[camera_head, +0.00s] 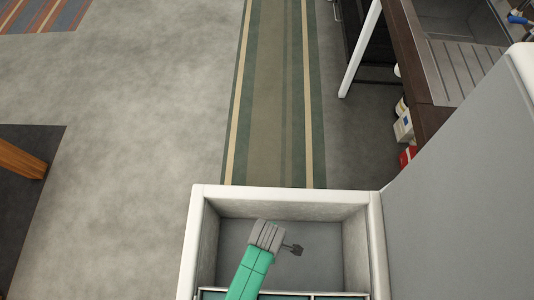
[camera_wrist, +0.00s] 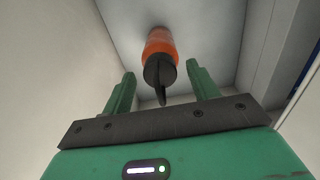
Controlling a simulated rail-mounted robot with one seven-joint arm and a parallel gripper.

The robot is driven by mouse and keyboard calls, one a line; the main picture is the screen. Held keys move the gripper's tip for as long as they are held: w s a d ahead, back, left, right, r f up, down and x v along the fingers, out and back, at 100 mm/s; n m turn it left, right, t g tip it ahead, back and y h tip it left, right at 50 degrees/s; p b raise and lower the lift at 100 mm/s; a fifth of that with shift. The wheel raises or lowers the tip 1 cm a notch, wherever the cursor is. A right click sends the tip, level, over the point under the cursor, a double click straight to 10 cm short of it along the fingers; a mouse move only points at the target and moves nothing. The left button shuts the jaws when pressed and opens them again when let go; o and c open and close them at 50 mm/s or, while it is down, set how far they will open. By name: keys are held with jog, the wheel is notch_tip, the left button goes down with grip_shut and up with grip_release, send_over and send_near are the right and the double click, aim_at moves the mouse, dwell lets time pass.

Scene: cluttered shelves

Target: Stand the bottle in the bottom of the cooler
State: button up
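The bottle, orange with a black cap (camera_wrist: 160,47), is in the wrist view, its cap end toward me and its far end against a grey surface that looks like the cooler floor. It appears to stand there. My gripper (camera_wrist: 161,70) has its two green fingers apart, one on each side of the cap, with visible gaps and no contact that I can see. The cooler (camera_head: 194,245) is open in the head view, with a white rim and a grey floor. My arm reaches down into it. I cannot make out the bottle in the head view.
A large grey panel (camera_head: 465,190) rises on the cooler's right. Compartments with dividers (camera_head: 313,295) lie at its near side. A counter with a sink (camera_head: 455,70) stands at the upper right. Open floor with a striped runner (camera_head: 270,90) lies beyond and to the left.

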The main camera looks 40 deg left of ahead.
jog(key=shift+r, duration=0.15)
notch_tip(320, 180, up, 12)
jog(key=p, duration=0.5)
jog(key=w+r+m+t+y, duration=0.1)
jog(key=w+r+m+t, duration=0.4)
jog(key=w+r, duration=0.75)
jog(key=w+r+m+t+y, duration=0.1)
jog(key=w+r+m+t, duration=0.65)
jog(key=r, duration=0.75)
jog(key=w+d+r+m+t, duration=0.1)
jog(key=d+r+m+t, duration=0.25)
jog(key=r, duration=1.05)
jog(key=w+d+r+m+t, duration=0.15)
jog(key=r+m+t, duration=0.25)
jog(key=r, duration=1)
jog(key=s+d+r+m+t+h, duration=0.1)
jog(key=s+d+r+m+t, duration=0.1)
jog(key=r, duration=0.5)
jog(key=s+d+r+m+t+h, duration=0.1)
jog(key=s+d+r+m+t, duration=0.1)
jog(key=s+r, duration=0.4)
notch_tip(320, 180, up, 2)
jog(key=shift+s+m+t, duration=0.3)
jog(key=shift+m+t, duration=0.2)
jog(key=shift+m, duration=0.5)
